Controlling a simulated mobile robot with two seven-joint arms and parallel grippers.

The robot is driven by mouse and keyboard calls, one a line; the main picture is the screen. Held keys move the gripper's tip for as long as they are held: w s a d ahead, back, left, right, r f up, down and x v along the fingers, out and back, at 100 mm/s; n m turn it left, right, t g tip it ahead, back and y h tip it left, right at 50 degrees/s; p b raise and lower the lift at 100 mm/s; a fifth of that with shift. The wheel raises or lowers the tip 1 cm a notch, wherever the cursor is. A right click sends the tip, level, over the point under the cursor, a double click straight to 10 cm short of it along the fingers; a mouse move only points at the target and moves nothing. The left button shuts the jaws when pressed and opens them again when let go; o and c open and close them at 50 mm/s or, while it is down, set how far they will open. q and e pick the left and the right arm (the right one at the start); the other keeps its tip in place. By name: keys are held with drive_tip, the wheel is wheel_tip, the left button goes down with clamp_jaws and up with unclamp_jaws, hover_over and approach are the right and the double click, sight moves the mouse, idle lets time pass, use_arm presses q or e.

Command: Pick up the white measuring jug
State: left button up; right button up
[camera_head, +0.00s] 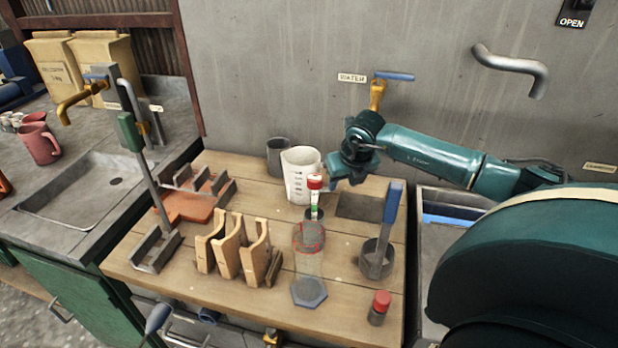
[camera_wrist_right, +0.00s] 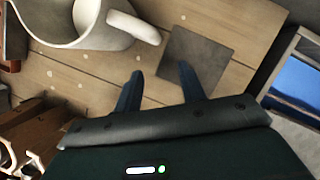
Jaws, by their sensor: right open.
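The white measuring jug (camera_head: 301,172) stands upright at the back of the wooden table, with dark markings on its side. It also shows at the top left of the right wrist view (camera_wrist_right: 80,22), with its handle (camera_wrist_right: 134,26) pointing toward the fingers. My right gripper (camera_head: 340,176) is just right of the jug in the head view. In the right wrist view its two fingers (camera_wrist_right: 159,82) are apart with nothing between them. The fingertips are close to the handle but not around it. My left gripper is not in view.
A grey cup (camera_head: 279,156) stands behind the jug on its left. A clear cylinder with a red-capped tube (camera_head: 314,200) stands in front. A grey pot with a blue-handled tool (camera_head: 377,260), wooden stands (camera_head: 232,250) and a red-capped bottle (camera_head: 379,308) are nearby.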

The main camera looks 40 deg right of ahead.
drive_tip(key=w, duration=0.1)
drive_tip(key=w+d+p, duration=0.1)
drive_tip(key=w+f, duration=0.1)
drive_tip(key=w, duration=0.1)
drive_tip(key=shift+w+d, duration=0.1)
drive_tip(key=shift+d, duration=0.1)
clamp_jaws()
idle(0.3)
